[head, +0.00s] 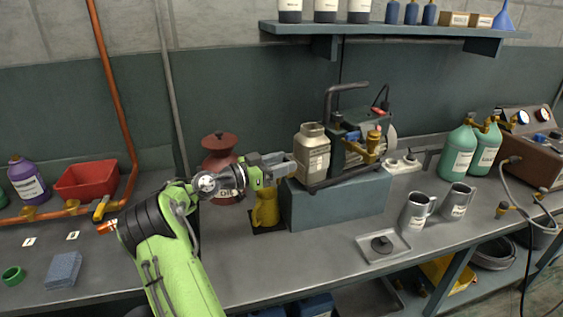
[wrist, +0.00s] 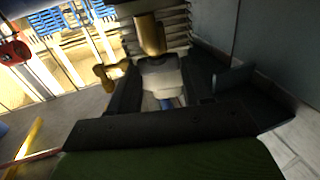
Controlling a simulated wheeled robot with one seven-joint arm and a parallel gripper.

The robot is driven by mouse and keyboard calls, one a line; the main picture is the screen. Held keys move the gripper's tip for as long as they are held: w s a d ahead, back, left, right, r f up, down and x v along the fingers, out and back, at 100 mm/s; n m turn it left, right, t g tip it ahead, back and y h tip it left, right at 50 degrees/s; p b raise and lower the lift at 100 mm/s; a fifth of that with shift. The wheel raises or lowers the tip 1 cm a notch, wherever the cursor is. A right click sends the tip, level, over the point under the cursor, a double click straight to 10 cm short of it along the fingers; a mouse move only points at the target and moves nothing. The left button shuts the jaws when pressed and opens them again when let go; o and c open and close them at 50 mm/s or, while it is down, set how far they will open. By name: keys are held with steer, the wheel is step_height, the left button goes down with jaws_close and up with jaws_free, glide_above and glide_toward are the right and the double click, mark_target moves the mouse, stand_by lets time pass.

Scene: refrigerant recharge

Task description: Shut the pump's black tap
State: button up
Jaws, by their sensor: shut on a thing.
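The pump (head: 365,135) stands on a blue-grey block on the bench, with a black handle on top and brass fittings (head: 372,146) at its front. My gripper (head: 288,168) is at the pump's left end, level with a beige bottle (head: 312,155). In the wrist view my gripper (wrist: 165,92) is shut, with a dark piece, seemingly the black tap (wrist: 163,61), between its fingers, just below a brass cylinder (wrist: 150,36). A pale part shows behind it. The tap cannot be made out in the head view, and its turn is unclear.
A yellow jug (head: 265,208) stands below my gripper. A dark red pot (head: 221,152) stands behind my arm. Two metal jugs (head: 416,212) and a square plate (head: 383,246) stand to the right. The front middle of the bench is clear.

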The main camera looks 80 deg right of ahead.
steer(key=shift+m+g+y, duration=0.3)
steer(key=shift+y, duration=0.1)
steer(key=o, duration=1.1)
steer(key=shift+c, duration=0.2)
steer(key=p+v, duration=0.2)
steer(key=v, duration=1.3)
steer(key=shift+w+a, duration=0.25)
steer(key=shift+a, duration=0.05)
steer(key=shift+r+p, duration=0.1)
steer(key=shift+p, duration=0.2)
